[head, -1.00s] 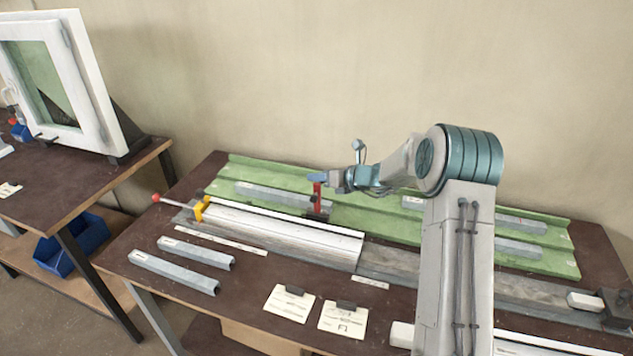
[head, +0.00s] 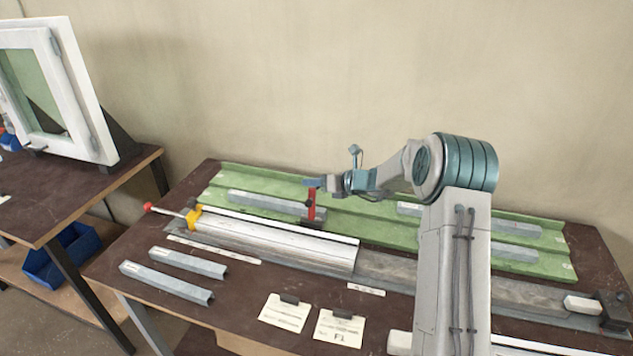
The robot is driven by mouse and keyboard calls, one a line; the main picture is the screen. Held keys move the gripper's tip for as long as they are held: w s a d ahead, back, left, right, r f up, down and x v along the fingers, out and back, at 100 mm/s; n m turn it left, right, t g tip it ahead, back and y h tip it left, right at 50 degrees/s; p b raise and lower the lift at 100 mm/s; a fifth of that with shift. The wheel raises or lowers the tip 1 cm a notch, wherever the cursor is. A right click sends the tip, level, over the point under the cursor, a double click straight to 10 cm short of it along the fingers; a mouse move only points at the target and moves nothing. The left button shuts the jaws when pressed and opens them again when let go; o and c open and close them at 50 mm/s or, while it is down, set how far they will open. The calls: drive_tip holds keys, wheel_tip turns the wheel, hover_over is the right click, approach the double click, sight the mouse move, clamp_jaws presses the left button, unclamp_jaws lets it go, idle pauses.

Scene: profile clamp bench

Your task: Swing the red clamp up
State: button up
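The red clamp (head: 311,206) stands upright at the back edge of the white profile (head: 275,236), near its right half. My gripper (head: 314,183) is at the top end of the red clamp, reaching in from the right. The fingers look very close to or touching the clamp's top. They are too small in this view to tell whether they are open or shut on it. A yellow clamp (head: 192,216) with a red-knobbed lever (head: 165,210) sits at the left end of the profile.
A green tray (head: 350,222) with several grey profiles lies behind. Two loose grey profiles (head: 165,282) and two paper cards (head: 338,328) lie in front. A dark stop block (head: 612,308) is at the right end. A second table with a white window frame (head: 85,95) stands left.

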drive_tip(key=shift+s+f, duration=0.35)
drive_tip(key=shift+f, duration=0.5)
drive_tip(key=shift+d, duration=0.1)
drive_tip(key=r+b+v, duration=0.1)
drive_tip(key=b+v, duration=0.1)
drive_tip(key=v, duration=1.2)
drive_tip(key=shift+w+a+r, duration=0.2)
drive_tip(key=shift+a+r, duration=0.05)
drive_tip(key=shift+r, duration=0.05)
